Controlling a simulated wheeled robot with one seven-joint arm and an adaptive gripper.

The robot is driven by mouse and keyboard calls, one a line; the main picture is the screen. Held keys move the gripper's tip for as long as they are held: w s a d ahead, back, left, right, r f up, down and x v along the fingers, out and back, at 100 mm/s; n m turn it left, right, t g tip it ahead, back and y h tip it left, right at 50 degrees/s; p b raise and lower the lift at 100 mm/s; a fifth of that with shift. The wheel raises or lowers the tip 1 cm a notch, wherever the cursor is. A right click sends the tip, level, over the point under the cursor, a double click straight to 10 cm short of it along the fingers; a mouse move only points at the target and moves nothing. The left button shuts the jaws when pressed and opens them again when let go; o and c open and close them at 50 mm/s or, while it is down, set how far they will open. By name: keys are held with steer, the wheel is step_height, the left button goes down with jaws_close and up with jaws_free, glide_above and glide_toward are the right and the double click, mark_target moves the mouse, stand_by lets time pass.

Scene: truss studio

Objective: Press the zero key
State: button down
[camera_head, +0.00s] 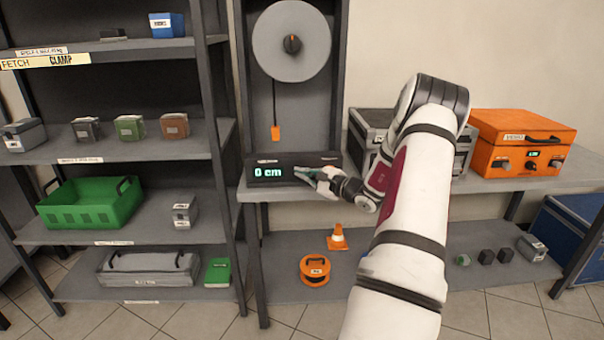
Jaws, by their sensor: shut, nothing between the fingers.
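A black readout box (294,160) stands on the grey bench below a large grey reel, and its green display (268,172) reads "0 cm". My gripper (301,177) is shut and empty, with its fingertips at the front face of the box, just right of the display. I cannot tell whether the fingertips touch the box. The zero key is not visible; my gripper covers part of the front face. The reel (291,40) has a dark hub, and an orange tab (275,133) hangs below it on a dark line.
A grey case (366,124) and an orange case (522,140) stand on the bench to the right, behind and beside my arm. Shelves at left hold a green crate (90,217) and small boxes.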

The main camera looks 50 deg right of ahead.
stand_by(0.4)
steer(key=shift+s+a, duration=0.5)
steer(key=shift+a, duration=0.1)
steer(key=shift+s+a, duration=1.65)
steer(key=shift+a, duration=0.25)
